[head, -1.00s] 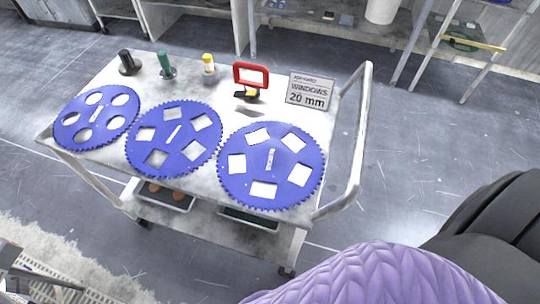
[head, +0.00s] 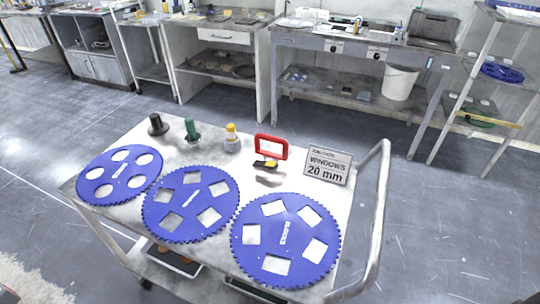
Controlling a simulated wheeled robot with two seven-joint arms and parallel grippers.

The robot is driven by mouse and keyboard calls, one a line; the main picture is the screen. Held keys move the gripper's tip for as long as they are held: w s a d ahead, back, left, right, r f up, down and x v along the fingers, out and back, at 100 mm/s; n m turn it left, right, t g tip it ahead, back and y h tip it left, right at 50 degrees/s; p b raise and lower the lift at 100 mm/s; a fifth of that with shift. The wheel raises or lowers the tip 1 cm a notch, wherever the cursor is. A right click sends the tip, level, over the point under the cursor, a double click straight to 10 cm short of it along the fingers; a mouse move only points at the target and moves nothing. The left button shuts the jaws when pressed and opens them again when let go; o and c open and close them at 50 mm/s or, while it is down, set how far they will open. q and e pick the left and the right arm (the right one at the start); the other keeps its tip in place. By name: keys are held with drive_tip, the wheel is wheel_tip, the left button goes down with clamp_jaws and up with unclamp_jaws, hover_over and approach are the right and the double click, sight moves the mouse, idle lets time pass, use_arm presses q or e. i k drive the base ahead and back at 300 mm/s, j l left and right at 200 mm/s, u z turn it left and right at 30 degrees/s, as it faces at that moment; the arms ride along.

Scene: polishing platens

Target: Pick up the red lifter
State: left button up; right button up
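The red lifter (head: 284,148) is a red loop handle with a dark and yellow part at its lower left. It stands on the white cart top (head: 205,159), behind the blue discs and left of a sign reading "WINDOWS 20 mm". Neither of my grippers shows in the head view.
Three blue toothed discs lie along the cart's front: left (head: 117,174), middle (head: 187,177) and right (head: 288,235). A black knob (head: 157,126), a green-handled tool (head: 191,130) and a yellow-capped bottle (head: 232,140) stand behind them. The sign (head: 327,166) and a rail (head: 375,215) are at right.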

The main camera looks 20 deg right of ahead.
sight(268, 155)
drive_tip(key=u, duration=11.25)
